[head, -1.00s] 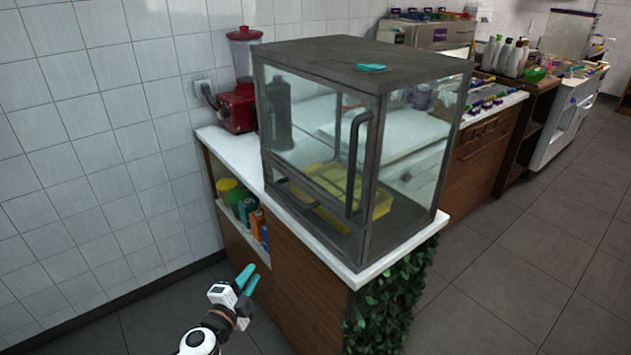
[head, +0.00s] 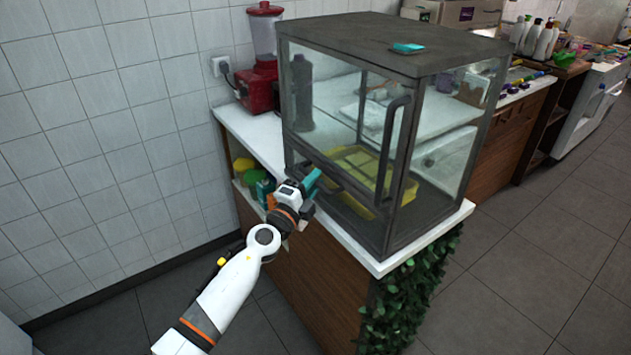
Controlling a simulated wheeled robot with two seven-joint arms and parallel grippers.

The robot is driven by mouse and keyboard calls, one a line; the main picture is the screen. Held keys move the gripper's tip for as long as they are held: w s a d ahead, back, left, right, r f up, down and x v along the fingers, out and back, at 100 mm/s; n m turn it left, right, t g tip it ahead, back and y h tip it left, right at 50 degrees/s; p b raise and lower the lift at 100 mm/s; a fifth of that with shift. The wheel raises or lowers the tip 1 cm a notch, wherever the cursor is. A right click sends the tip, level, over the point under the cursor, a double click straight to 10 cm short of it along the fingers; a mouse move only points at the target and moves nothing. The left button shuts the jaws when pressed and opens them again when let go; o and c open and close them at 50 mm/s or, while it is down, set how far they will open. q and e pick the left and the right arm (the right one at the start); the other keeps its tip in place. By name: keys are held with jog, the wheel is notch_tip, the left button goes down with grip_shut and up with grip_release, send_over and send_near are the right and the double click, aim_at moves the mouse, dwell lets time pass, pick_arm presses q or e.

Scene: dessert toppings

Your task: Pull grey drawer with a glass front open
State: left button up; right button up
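A grey-framed glass case (head: 440,62) stands on the white counter. A tall glass door with a dark vertical handle (head: 391,142) takes up its front. Below it is a low grey-framed drawer front with glass (head: 345,200), and a yellow tray (head: 362,165) shows through the glass. The drawer appears closed. My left gripper (head: 312,184), with teal fingertips, is at the left part of this low front, where the drawer's handle is hidden behind it. I cannot tell whether its fingers are open or touch the handle. My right gripper is out of view.
A red blender (head: 264,75) stands on the counter behind the case. Colourful containers (head: 258,182) sit on a side shelf close to my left wrist. Green leaves (head: 410,300) cover the counter's near corner. The floor to the right is clear.

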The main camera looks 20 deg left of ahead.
pick_arm(q)
jog(key=shift+w+d+r, duration=0.1)
jog(key=shift+w+d, duration=0.05)
jog(key=shift+w, duration=0.3)
grip_shut()
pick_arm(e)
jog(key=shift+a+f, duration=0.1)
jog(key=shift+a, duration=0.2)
